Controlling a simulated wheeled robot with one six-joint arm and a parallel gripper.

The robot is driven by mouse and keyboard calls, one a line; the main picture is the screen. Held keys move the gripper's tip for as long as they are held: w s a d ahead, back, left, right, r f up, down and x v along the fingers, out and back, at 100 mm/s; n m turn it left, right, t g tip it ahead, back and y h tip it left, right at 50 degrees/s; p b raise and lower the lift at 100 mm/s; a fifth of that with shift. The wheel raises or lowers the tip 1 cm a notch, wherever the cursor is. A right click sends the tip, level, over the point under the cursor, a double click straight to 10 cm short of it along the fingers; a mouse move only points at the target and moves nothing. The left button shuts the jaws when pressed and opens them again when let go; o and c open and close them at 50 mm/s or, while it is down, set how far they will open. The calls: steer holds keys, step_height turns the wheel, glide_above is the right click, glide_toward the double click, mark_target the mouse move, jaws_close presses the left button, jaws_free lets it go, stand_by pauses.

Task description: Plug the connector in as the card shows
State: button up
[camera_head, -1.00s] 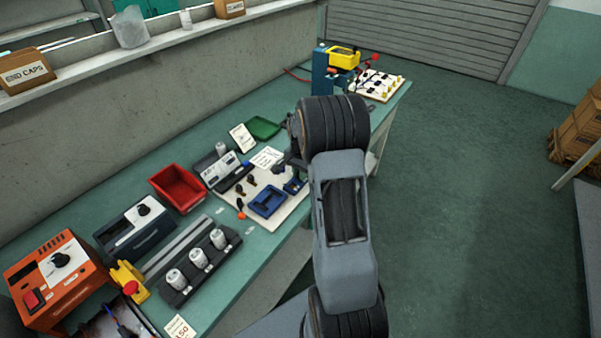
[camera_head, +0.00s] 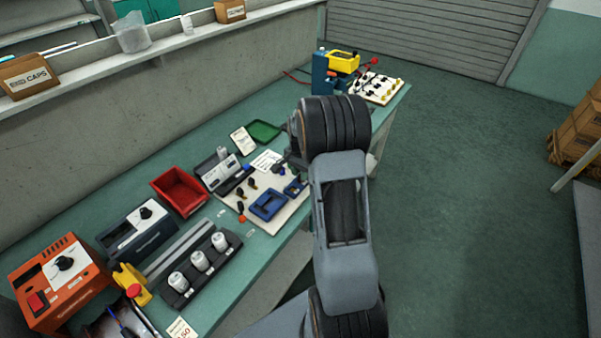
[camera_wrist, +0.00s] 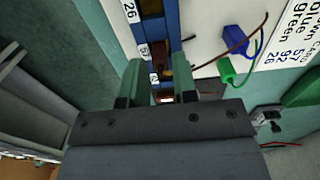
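In the wrist view my gripper (camera_wrist: 158,84) has two green-padded fingers with a gap between them, over a blue socket block (camera_wrist: 172,32) with number labels; one reads 26. Something dark brown shows in the gap; I cannot tell whether it is gripped. A brown wire runs from the right to behind the right finger. A blue connector (camera_wrist: 235,41) and a green connector (camera_wrist: 228,71) lie on the white board to the right.
In the head view the white board (camera_head: 277,226) holds a blue tray (camera_head: 268,205). A red bin (camera_head: 178,190), a green tray (camera_head: 264,131) and a rack of white cylinders (camera_head: 200,262) stand on the bench.

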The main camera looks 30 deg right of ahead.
steer(key=shift+r+p, duration=0.75)
steer(key=shift+r, duration=0.55)
steer(key=shift+o, duration=0.4)
steer(key=o, duration=0.5)
steer(key=shift+r+p, duration=1.05)
steer(key=shift+r, duration=0.5)
jaws_close()
